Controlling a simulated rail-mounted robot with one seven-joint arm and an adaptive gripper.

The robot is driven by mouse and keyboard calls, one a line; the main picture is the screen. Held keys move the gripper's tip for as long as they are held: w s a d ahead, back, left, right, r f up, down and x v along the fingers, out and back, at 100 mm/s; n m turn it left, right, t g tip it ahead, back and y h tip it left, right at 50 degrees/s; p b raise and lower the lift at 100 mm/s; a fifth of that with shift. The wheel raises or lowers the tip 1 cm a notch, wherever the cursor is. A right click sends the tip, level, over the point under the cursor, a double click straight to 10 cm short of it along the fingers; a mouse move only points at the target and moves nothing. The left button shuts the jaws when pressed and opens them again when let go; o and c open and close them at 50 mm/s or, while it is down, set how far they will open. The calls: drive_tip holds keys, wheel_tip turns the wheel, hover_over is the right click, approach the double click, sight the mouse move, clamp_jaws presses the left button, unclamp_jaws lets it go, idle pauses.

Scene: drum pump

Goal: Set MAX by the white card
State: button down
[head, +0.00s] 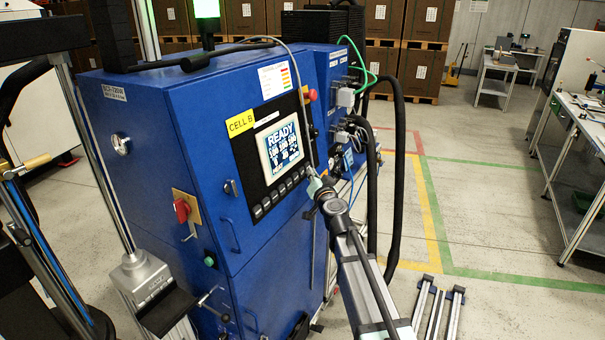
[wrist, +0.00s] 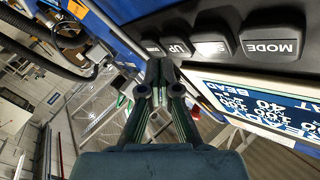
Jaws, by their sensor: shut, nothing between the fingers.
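The blue cabinet (head: 170,120) carries a lit screen (head: 283,148) reading READY with rows of numbers too small to read surely. A row of dark buttons (head: 275,197) runs below it. A white card (head: 275,79) with coloured rows is fixed above the screen. My gripper (head: 313,180) is at the right end of the button row. In the wrist view my gripper (wrist: 158,70) is shut and empty, its tips near the UP button (wrist: 178,48); contact cannot be told. The MODE button (wrist: 270,47) and the screen (wrist: 260,108) appear upside down there.
A red emergency button (head: 312,94) sits right of the screen. Black hoses (head: 396,150) and a green cable hang at the right. Open floor lies further right, before a workbench (head: 585,130).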

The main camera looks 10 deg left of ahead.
drive_tip(key=shift+a, duration=0.15)
drive_tip(key=shift+w+a+f, duration=0.1)
drive_tip(key=shift+w+a, duration=0.05)
drive_tip(key=shift+a, duration=0.1)
drive_tip(key=shift+w+a+b, duration=0.15)
drive_tip(key=shift+a+b, duration=0.2)
drive_tip(key=shift+a, duration=0.1)
idle(0.9)
drive_tip(key=shift+d, duration=0.15)
drive_tip(key=shift+s+d, duration=0.35)
drive_tip(key=shift+d, duration=0.3)
drive_tip(key=shift+d, duration=0.15)
drive_tip(key=d, duration=0.1)
drive_tip(key=s+d+b, duration=0.1)
drive_tip(key=d, duration=0.1)
drive_tip(key=d+r, duration=0.1)
drive_tip(key=shift+s+d+r, duration=0.1)
drive_tip(key=shift+s+d, duration=0.1)
drive_tip(key=shift+s, duration=0.15)
idle(0.7)
